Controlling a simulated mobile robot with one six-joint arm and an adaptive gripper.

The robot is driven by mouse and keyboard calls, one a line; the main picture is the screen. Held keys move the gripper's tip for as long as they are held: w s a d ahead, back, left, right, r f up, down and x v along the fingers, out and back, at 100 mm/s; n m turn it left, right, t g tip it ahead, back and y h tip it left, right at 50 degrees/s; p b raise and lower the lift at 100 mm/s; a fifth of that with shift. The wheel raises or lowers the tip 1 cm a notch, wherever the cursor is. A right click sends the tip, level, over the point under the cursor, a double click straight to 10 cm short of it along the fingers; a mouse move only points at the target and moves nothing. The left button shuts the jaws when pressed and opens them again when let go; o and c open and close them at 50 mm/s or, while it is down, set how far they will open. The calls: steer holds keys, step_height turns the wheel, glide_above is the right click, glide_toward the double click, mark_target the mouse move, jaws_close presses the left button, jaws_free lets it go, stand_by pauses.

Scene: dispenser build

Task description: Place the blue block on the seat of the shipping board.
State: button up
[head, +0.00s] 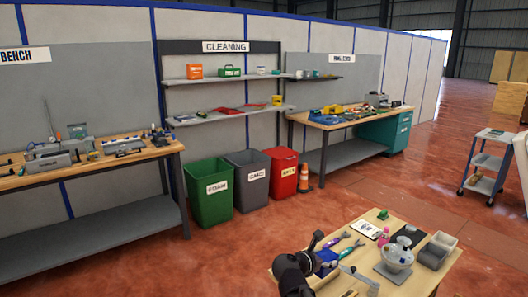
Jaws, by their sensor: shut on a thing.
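My black gripper (320,259) is over the near left part of the light wooden table (440,273) at the bottom of the head view. It is shut on a small blue piece, which looks like the blue block (328,264). The fingers and the arm hide part of it. I cannot tell whether the block touches anything below. I cannot make out the shipping board or its seat for certain. A flat grey plate (375,269) lies to the right of the gripper, under a whitish round object (398,255).
Behind stand green (209,192), grey (249,175) and red (284,174) waste bins, workbenches and a cart (488,162). Open red floor lies between.

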mark_target(325, 257)
steer(key=shift+r+p, duration=2.4)
steer(key=shift+r, duration=0.4)
steer(key=shift+s, duration=0.1)
